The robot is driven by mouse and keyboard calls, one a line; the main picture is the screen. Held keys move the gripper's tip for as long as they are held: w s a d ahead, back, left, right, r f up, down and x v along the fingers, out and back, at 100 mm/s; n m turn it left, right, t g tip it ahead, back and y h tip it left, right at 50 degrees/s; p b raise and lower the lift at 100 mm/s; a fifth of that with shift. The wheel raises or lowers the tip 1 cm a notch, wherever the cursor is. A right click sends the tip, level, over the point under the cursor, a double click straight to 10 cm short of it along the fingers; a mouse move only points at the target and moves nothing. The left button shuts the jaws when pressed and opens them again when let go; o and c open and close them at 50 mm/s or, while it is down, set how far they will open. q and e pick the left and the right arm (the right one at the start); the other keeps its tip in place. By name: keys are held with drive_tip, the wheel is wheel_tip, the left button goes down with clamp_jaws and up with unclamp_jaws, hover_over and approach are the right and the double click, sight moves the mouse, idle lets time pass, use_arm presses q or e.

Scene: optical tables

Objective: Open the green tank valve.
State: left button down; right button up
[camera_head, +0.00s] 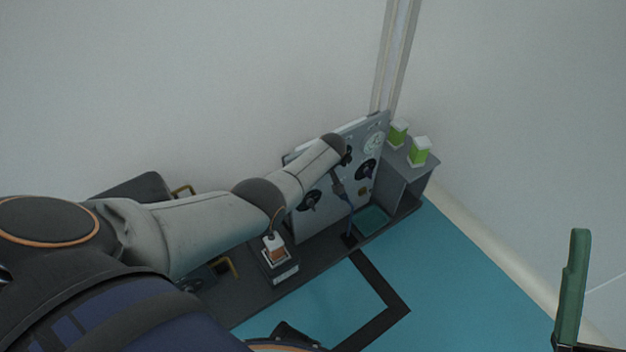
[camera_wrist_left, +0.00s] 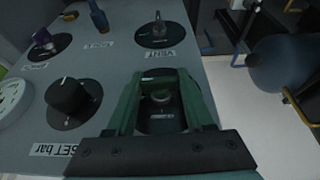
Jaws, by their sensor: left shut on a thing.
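The grey control panel (camera_head: 330,215) stands against the wall, with dark round knobs on its face. In the left wrist view, my left gripper (camera_wrist_left: 160,80) has its green fingers on either side of a valve handle on a round dark plate (camera_wrist_left: 160,118), and is shut on it. The handle's colour and the plate's small label are hard to read. In the head view, my left arm reaches the panel and hides this gripper and valve. A green finger of my right gripper (camera_head: 574,290) shows at the right edge, away from the panel; its opening cannot be judged.
A VENT knob (camera_wrist_left: 165,35) and a black "SET bar" knob (camera_wrist_left: 72,98) sit close to the left gripper. A gauge (camera_head: 374,143) is at the panel's upper right. Green-and-white boxes (camera_head: 420,151) stand on a grey cabinet. The blue floor (camera_head: 420,280) in front is clear.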

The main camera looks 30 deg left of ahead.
idle(0.4)
use_arm(q)
drive_tip(key=shift+c, duration=1.4)
unclamp_jaws()
